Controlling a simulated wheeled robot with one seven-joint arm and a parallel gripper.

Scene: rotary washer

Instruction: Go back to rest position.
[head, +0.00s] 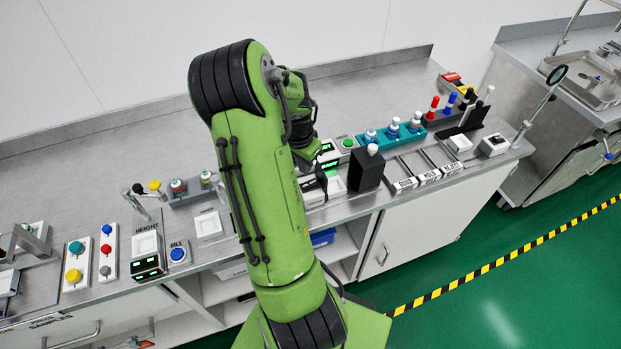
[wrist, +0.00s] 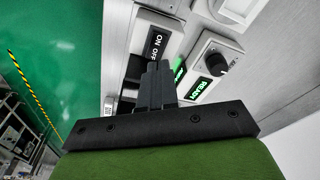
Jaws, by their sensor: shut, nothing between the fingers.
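My green arm rises in front of the steel bench in the head view and bends down over its middle. Beyond the fingertips are a switch marked ON OFF (wrist: 157,45) and a panel with a lit green READY display (wrist: 211,65) and a black knob (wrist: 215,64). I cannot tell whether the fingertips touch the switch housing.
A teal rack (head: 385,136) with several capped vials and a black block (head: 366,170) stand right of my arm. Button panels (head: 75,264) and a height gauge (head: 146,243) stand to the left. The green floor (head: 480,300) is open in front, with a yellow-black stripe.

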